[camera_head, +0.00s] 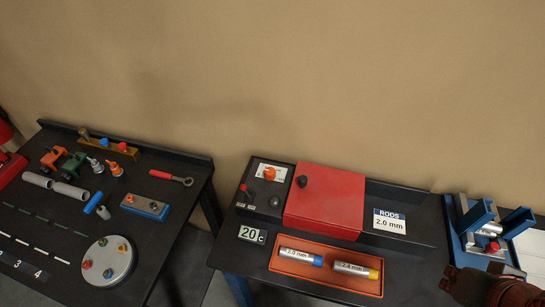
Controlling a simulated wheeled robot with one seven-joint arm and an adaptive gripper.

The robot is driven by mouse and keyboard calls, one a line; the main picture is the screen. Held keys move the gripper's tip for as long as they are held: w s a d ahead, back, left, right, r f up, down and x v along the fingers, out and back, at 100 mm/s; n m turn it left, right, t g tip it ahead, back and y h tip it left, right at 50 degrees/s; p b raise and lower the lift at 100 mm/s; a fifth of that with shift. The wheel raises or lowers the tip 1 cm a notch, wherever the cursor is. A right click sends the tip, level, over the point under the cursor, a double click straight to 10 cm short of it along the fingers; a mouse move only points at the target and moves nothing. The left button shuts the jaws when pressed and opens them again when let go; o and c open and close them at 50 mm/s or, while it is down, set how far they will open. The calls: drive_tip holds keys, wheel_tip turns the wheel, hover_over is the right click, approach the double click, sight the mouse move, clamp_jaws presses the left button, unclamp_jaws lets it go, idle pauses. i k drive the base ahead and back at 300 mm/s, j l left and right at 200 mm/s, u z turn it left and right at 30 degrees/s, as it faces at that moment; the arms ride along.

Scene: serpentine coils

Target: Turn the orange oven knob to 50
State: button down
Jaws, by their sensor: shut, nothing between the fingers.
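The orange oven knob (269,174) sits on a white dial plate (280,179) at the back left of the oven unit on the right table. The dial marks are too small to read. A display (251,233) at the unit's front left reads 20 C. My gripper (448,284) is at the lower right edge of the picture, dark and partly cut off. It is shut and empty, well to the right of the knob and apart from it.
Beside the knob are a red lever (245,191), a black knob (274,201) and a red oven lid (326,199). An orange tray (325,281) holds two labelled cylinders. A RODS 2.0 mm sign (389,221) and a blue fixture (468,228) stand right. Another table (60,235) is left.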

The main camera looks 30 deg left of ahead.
sight(270, 174)
drive_tip(key=j+u, duration=0.1)
drive_tip(key=u, duration=0.85)
drive_tip(key=i+u, duration=0.15)
drive_tip(key=u, duration=0.35)
